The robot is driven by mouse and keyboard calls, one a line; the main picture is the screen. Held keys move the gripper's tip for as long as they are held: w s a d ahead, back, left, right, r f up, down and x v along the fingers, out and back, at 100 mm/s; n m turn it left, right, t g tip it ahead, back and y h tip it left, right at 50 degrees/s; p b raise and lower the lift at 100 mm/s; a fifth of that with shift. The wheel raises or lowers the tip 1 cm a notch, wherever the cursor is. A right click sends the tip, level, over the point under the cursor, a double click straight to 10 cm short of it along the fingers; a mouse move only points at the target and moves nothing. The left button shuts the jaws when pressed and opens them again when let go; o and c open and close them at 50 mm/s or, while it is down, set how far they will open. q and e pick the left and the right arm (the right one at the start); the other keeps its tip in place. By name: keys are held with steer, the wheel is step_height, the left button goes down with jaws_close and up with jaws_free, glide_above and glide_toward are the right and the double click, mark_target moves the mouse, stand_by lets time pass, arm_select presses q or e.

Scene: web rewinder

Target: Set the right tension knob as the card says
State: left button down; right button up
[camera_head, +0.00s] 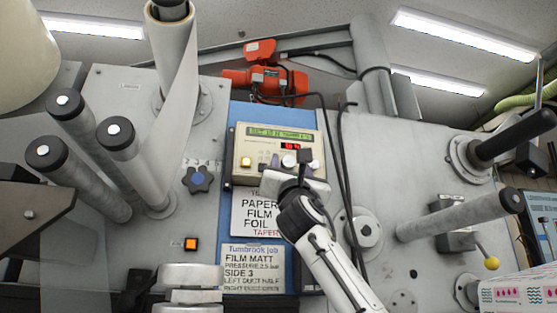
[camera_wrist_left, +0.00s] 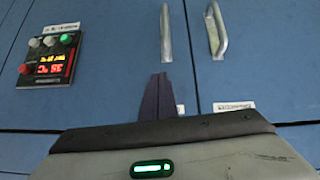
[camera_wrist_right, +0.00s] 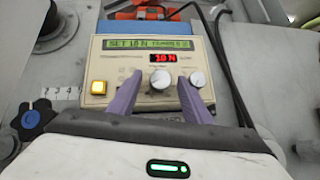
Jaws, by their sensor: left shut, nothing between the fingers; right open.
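The beige tension control box (camera_head: 242,160) sits on the machine front. In the right wrist view its green screen (camera_wrist_right: 150,44) reads "SET 10 N" plus unclear smaller text, and its red display (camera_wrist_right: 163,58) reads 10 N. A larger white knob (camera_wrist_right: 160,78) stands between the fingers of my open right gripper (camera_wrist_right: 160,88); contact cannot be told. A smaller white knob (camera_wrist_right: 198,79) is just right of the right finger. The job card (camera_head: 252,268) reads Tumbrook job, FILM MATT, SIDE 3; its small lines are hard to read. My left gripper (camera_wrist_left: 158,82) is shut and empty.
A card listing PAPER, FILM, FOIL (camera_head: 262,213) is under the box. A yellow lit button (camera_wrist_right: 98,87) is on the box, and a blue star knob (camera_wrist_right: 37,117) is to its left. Dark cables (camera_head: 345,190) hang right of it. My left gripper faces blue doors (camera_wrist_left: 110,85) with handles.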

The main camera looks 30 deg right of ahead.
steer(key=shift+w+d, duration=0.1)
steer(key=shift+r, duration=0.1)
steer(key=c, duration=1.1)
steer(key=shift+o, duration=0.2)
steer(key=m+g+h, duration=0.1)
steer(key=m+h, duration=0.1)
steer(key=m, duration=0.1)
steer(key=m+g+h, duration=0.1)
steer(key=m, duration=0.1)
steer(key=shift+a+r+g+h, duration=0.1)
steer(key=shift+a+g+h, duration=0.2)
steer(key=shift+a, duration=0.05)
arm_select(q)
steer(key=shift+a, duration=0.1)
arm_select(e)
steer(key=shift+r+m+g+h, duration=0.1)
steer(key=shift+m+g+h, duration=0.7)
steer(key=shift+m+g, duration=0.6)
steer(key=shift+m+g+h, duration=0.8)
steer(key=shift+m+g, duration=0.1)
steer(key=shift+m, duration=0.9)
steer(key=o, duration=1.1)
steer(key=shift+c, duration=0.2)
arm_select(q)
steer(key=shift+w, duration=0.1)
